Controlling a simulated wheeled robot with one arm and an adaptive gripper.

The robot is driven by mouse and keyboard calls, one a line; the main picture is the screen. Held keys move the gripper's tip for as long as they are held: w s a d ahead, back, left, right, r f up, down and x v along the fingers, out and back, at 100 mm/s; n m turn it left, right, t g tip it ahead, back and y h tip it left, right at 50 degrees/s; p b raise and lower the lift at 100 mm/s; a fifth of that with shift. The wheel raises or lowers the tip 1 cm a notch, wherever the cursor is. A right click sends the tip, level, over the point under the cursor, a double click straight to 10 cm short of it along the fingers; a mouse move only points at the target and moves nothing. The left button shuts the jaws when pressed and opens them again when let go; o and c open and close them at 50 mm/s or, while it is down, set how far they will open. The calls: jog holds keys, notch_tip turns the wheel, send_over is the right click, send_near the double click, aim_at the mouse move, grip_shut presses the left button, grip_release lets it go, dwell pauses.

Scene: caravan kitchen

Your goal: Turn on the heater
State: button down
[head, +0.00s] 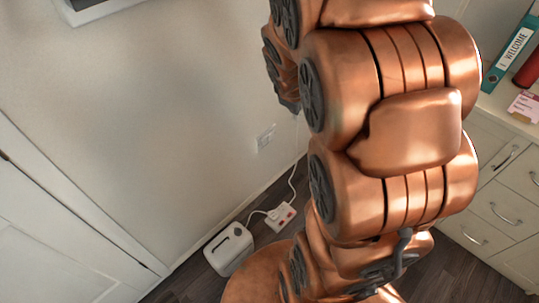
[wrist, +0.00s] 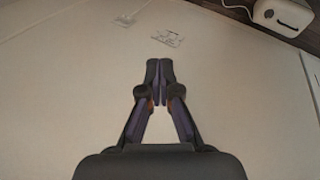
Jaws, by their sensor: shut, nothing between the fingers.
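A white box-shaped appliance with a dark slot in its top, apparently the heater (head: 229,249), stands on the floor by the wall. It also shows at the top right of the wrist view (wrist: 281,16). A white cord runs from it to a white power strip with red on it (head: 281,217). Another cord runs up the wall near a white wall socket (head: 266,138). My gripper (wrist: 160,64) is shut and empty in front of the pale wall. A wall plate (wrist: 168,39) shows just beyond its fingertips; contact cannot be told. The head view does not clearly show my fingers.
A white panelled door (head: 60,225) is at the left. Drawers (head: 497,205) stand at the right, with a teal binder (head: 508,55) on top. My copper arm hides much of the middle. Some dark floor shows around the appliance and power strip.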

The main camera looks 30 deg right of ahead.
jog(key=w+d+f+n+t+y+b, duration=0.1)
jog(key=w+d+f+n+t+b, duration=0.4)
jog(key=f, duration=0.8)
jog(key=w+d+f+n+t+b, duration=0.1)
jog(key=w+d+f+n+b, duration=0.3)
jog(key=w+d+f+b, duration=0.65)
jog(key=s+a+f+n+t+y+b, duration=0.2)
jog(key=f+b, duration=0.1)
jog(key=f, duration=0.4)
jog(key=s+a+f+n+t+y+b, duration=0.1)
jog(key=f+n+t+y+b, duration=0.1)
jog(key=f, duration=0.4)
jog(key=s+a+f+n+t+y+b, duration=0.2)
jog(key=f+b, duration=0.3)
jog(key=f, duration=0.2)
jog(key=shift+s+a+f+t+y, duration=0.3)
jog(key=shift+s+y, duration=0.05)
jog(key=shift+y, duration=0.05)
jog(key=shift+w, duration=0.15)
jog(key=b, duration=0.2)
send_near(265, 144)
jog(key=x, duration=0.5)
jog(key=shift+w+f, duration=0.1)
jog(key=shift+f, duration=0.15)
jog(key=shift+b+x, duration=0.4)
jog(key=shift+x, duration=0.55)
jog(key=shift+r, duration=0.1)
